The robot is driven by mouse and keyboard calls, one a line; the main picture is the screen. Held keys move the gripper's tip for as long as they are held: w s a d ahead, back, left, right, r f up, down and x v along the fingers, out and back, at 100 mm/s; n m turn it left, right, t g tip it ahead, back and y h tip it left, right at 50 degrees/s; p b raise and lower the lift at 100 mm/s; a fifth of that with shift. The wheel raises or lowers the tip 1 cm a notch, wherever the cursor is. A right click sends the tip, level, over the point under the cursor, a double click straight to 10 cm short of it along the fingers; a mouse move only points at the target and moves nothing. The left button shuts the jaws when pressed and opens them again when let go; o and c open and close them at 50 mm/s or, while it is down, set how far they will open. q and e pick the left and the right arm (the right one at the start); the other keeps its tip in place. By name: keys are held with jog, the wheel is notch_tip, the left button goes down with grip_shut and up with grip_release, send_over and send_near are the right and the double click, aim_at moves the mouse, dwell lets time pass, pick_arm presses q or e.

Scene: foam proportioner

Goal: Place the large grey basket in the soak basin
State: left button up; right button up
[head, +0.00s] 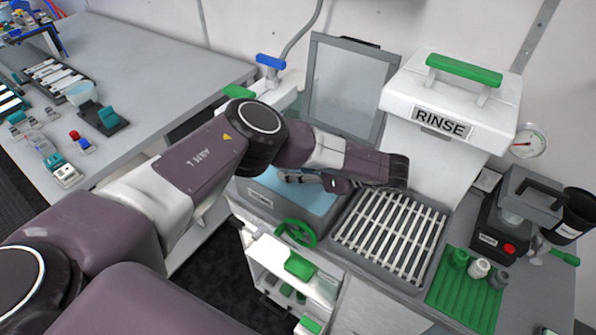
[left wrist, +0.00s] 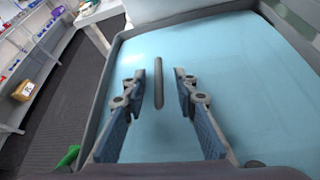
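The soak basin (head: 262,195) has a grey rim and is filled with flat light blue; it lies under my left arm in the head view. It fills most of the left wrist view (left wrist: 110,55). My left gripper (head: 300,177) is above the basin, partly hidden by its own wrist in the head view. In the left wrist view its fingers (left wrist: 160,84) are apart, and a dark grey bar (left wrist: 158,90) shows between them against the blue. I cannot tell whether the bar belongs to the large grey basket; no basket body shows. My right gripper is not in view.
Right of the basin is a slatted white rack (head: 390,235), with the RINSE housing (head: 440,95) behind. A green valve wheel (head: 296,233) and an open white drawer (head: 285,265) are in front. A green mat (head: 465,290) holds small cups. A grey bench (head: 140,75) stands left.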

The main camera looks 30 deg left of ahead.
pick_arm(q)
jog(key=shift+s+p, duration=0.15)
jog(key=shift+p, duration=0.5)
jog(key=b+v, duration=0.2)
jog(key=v, duration=1)
jog(key=shift+w, duration=0.3)
jog(key=shift+r, duration=0.15)
